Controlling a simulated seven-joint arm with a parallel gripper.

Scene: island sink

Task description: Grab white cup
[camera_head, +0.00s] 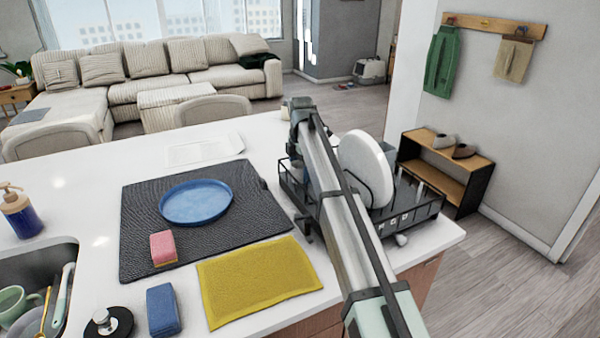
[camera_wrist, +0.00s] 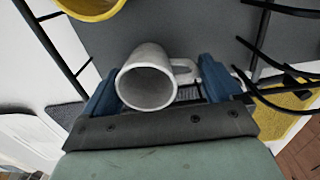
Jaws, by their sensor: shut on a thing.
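The white cup (camera_wrist: 147,88) shows in the wrist view, its open mouth toward the camera and its handle on the right side. My gripper (camera_wrist: 160,82) has its two blue fingers on either side of the cup, shut on it, with the handle side toward the right finger. Black rack wires show around the cup; I cannot tell whether it is lifted clear of the rack. In the head view my arm crosses over the black dish rack (camera_head: 425,213), and the fingers and cup cannot be made out there.
A white plate (camera_head: 362,168) stands upright in the rack beside my arm. A yellow rounded object (camera_wrist: 92,7) is at the wrist view's top edge. A blue plate (camera_head: 196,202), pink sponge (camera_head: 163,247) and yellow cloth (camera_head: 258,280) lie left of the rack. The far counter is mostly clear.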

